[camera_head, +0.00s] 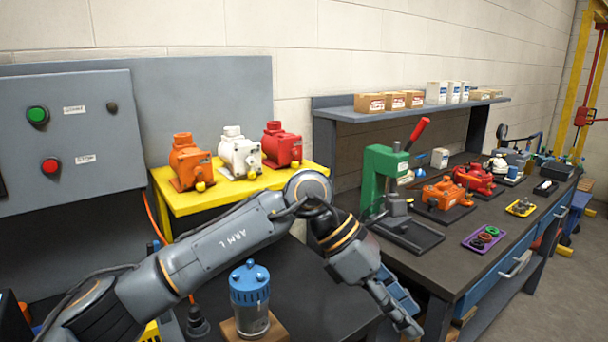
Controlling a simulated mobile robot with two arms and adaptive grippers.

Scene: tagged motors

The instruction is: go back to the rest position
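My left arm comes in from the lower left and bends down at the wrist. Its gripper (408,316) points down and to the right, in front of the near edge of the long workbench. Its fingers overlap in this view, so their gap is unclear; I see nothing held between them. An orange motor (188,163), a white motor (238,153) and a red motor (281,146) stand in a row on a yellow stand (215,199), behind my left arm and apart from the gripper. My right gripper is not in view.
A blue-topped canister (250,292) stands below my forearm. The workbench (455,258) holds a green press (381,179), an orange machine (446,194), a red machine (474,180) and a purple tray (484,240). A control box (75,125) is at left. Floor is free at far right.

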